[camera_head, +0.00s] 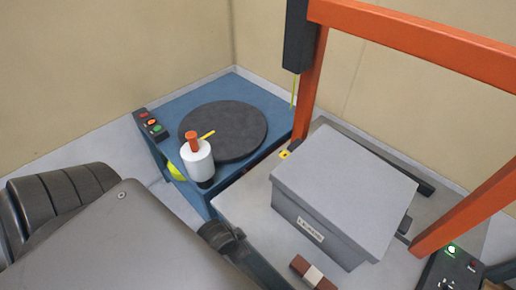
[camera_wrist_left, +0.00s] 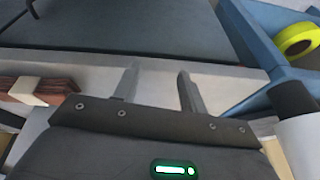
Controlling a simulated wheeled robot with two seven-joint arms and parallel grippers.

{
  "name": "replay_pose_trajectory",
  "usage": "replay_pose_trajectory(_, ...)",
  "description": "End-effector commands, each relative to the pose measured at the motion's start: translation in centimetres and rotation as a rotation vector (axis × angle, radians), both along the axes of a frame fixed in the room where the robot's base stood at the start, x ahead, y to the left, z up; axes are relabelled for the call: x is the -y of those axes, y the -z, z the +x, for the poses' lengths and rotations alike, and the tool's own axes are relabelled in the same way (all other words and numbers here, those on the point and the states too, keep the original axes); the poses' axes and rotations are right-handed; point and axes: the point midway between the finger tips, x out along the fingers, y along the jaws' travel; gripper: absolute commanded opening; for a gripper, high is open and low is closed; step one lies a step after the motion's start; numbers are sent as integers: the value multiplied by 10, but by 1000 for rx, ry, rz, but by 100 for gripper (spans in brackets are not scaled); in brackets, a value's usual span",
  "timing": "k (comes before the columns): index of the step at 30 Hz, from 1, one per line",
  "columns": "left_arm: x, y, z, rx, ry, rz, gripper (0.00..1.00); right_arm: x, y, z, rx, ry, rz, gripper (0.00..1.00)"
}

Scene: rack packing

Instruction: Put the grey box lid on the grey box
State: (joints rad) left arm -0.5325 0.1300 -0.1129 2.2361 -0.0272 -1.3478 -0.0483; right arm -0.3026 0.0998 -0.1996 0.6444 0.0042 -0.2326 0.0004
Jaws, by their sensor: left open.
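The grey box (camera_head: 335,245) stands on a light grey bed under an orange frame, with a small white label on its front. The flat grey lid (camera_head: 350,185) covers its top and looks roughly level; I cannot tell whether it is fully seated. My left arm comes in from the left in the head view and hides most of its gripper, which is near the front of the bed. In the left wrist view my left gripper (camera_wrist_left: 158,88) is open, with nothing between its two fingers. My right gripper is not in view.
A blue station (camera_head: 255,95) with a dark turntable (camera_head: 235,135) stands left of the box. A white bottle with an orange top (camera_head: 197,160) and a yellow tape roll (camera_wrist_left: 298,38) are there. A brown bundle with a white band (camera_head: 313,275) lies before the box. Orange posts (camera_head: 310,90) flank it.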

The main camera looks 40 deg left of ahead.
Motion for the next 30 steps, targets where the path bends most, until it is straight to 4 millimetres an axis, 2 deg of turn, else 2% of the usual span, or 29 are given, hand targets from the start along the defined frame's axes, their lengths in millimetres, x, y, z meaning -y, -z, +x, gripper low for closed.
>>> replay_pose_trajectory(1,-8,-7,13,64,51,29,42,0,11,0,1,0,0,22)
replay_pose_trajectory(2,-12,-13,20,100,87,50,42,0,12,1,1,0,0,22)
replay_pose_trajectory(14,-54,-69,139,636,676,417,42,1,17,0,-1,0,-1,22)
replay_pose_trajectory(18,-66,-101,178,873,926,608,42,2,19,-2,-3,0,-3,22)
replay_pose_trajectory(21,-73,-128,196,1043,1082,746,42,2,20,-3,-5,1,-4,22)
replay_pose_trajectory(24,-77,-148,204,1173,1184,851,42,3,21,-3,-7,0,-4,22)
replay_pose_trajectory(30,-82,-170,207,1307,1268,956,42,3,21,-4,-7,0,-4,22)
